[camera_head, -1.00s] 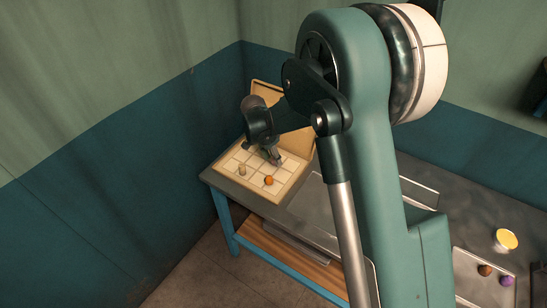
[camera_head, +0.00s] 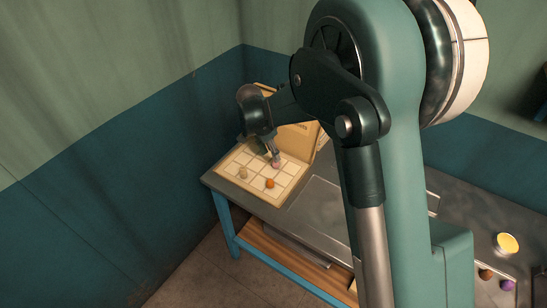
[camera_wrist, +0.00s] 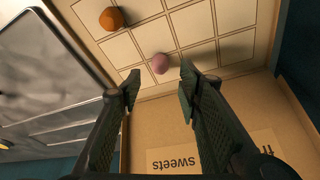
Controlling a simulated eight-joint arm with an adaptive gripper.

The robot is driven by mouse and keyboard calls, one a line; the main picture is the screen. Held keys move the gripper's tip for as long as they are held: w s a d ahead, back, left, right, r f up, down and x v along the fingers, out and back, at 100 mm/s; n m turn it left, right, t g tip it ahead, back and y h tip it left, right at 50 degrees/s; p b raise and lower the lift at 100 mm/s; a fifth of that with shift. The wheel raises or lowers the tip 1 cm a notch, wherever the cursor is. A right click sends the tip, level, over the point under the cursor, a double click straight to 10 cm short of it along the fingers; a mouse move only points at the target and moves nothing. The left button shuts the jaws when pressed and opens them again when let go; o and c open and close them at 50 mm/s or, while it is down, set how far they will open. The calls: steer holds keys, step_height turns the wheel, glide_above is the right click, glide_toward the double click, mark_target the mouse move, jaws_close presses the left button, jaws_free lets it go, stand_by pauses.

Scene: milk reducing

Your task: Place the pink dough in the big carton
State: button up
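The pink dough (camera_wrist: 159,63) is a small ball resting on the gridded floor of the big carton (camera_wrist: 235,20). In the head view, the pink dough (camera_head: 276,164) shows just below my fingers, and the open carton (camera_head: 262,195) sits on the table's left end. My gripper (camera_wrist: 158,88) is open, its two fingers apart with nothing between them. In the wrist view the dough lies beyond the fingertips, clear of both. In the head view my gripper (camera_head: 270,151) hangs above the carton, partly hidden by my own wrist.
The raised lid (camera_wrist: 160,120) stands behind. A yellow-topped cup (camera_head: 507,243), a brown ball (camera_head: 486,274) and a purple ball (camera_head: 508,285) are at right. Bare metal table (camera_head: 322,215) lies right of the carton.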

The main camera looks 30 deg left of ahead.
steer(key=v, duration=0.6)
steer(key=shift+r, duration=0.15)
stand_by(0.5)
steer(key=shift+w, duration=0.1)
steer(key=w+d+r+n+y, duration=0.1)
steer(key=d+r, duration=0.5)
steer(key=d, duration=0.6)
steer(key=d+r, duration=0.6)
steer(key=d, duration=0.7)
steer(key=w+d+r+n+y, duration=0.1)
steer(key=d+r, duration=0.6)
steer(key=d, duration=0.5)
steer(key=s+d+r+t, duration=0.1)
steer(key=s+d, duration=0.2)
steer(key=d, duration=0.3)
steer(key=s+d+r+n, duration=0.1)
steer(key=s+d, duration=0.1)
steer(key=d, duration=0.4)
steer(key=s+d+r+t, duration=0.1)
steer(key=s+d, duration=0.2)
steer(key=d, duration=0.2)
steer(key=s+d+f+n+t, duration=0.1)
steer(key=s+d+f, duration=0.3)
steer(key=s+d, duration=0.9)
steer(key=shift+d+t+h, duration=0.4)
steer(key=shift+d+t, duration=0.05)
steer(key=shift+t, duration=0.15)
